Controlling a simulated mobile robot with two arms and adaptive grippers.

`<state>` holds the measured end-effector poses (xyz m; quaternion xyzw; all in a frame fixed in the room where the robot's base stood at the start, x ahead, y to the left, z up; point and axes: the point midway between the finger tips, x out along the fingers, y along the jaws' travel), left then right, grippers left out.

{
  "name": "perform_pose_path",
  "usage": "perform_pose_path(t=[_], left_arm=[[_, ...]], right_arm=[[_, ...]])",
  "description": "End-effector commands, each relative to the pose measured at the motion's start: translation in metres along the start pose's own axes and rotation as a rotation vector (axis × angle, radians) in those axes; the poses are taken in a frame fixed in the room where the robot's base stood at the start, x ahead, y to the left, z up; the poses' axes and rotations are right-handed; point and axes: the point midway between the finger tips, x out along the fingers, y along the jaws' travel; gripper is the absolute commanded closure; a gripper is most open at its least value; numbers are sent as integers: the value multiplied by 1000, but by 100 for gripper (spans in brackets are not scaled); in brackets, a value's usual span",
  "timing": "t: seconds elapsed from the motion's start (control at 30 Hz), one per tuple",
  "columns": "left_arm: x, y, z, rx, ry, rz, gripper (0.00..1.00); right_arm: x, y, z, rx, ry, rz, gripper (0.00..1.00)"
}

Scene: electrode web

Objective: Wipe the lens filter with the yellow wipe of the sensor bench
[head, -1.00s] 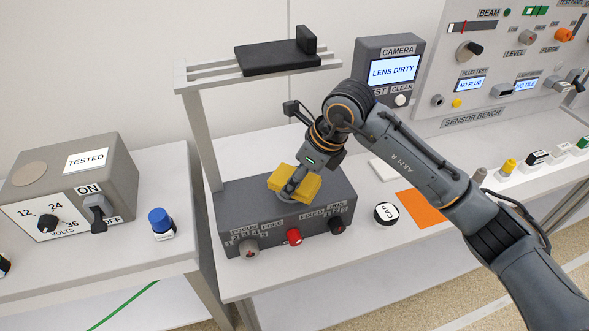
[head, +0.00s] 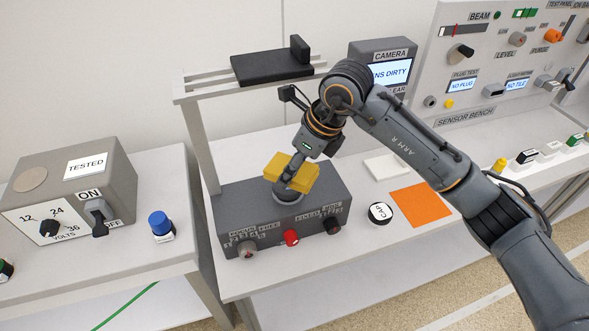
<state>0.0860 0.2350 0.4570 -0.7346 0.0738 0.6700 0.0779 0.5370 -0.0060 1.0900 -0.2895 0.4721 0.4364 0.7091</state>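The yellow wipe (head: 294,172) is a thick block held by my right gripper (head: 287,182), whose fingers are closed around its middle. The wipe is over the top of a dark grey box (head: 232,212). A round grey ring (head: 287,197), apparently the lens filter's mount, shows on that box just below and in front of the wipe. The filter surface is mostly hidden by the wipe and fingers, and I cannot tell if they touch. The camera unit's screen (head: 391,74) shows "NS DIRTY", partly covered by my arm. My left gripper is not in view.
A raised rail with a black slide (head: 270,68) stands behind the box.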

Motion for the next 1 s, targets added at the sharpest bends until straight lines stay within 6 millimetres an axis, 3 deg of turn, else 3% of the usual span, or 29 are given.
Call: perform_pose_path(t=[0.1, 0.47, 0.8, 1.0], left_arm=[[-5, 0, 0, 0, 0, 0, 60], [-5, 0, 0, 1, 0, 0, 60], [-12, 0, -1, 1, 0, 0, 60], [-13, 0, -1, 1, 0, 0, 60]], right_arm=[[-8, 0, 3, 0, 0, -1, 64], [-11, 0, 4, 0, -1, -2, 64], [-37, -1, 16, -1, -4, -4, 64], [-41, -2, 20, -1, -16, -9, 64]])
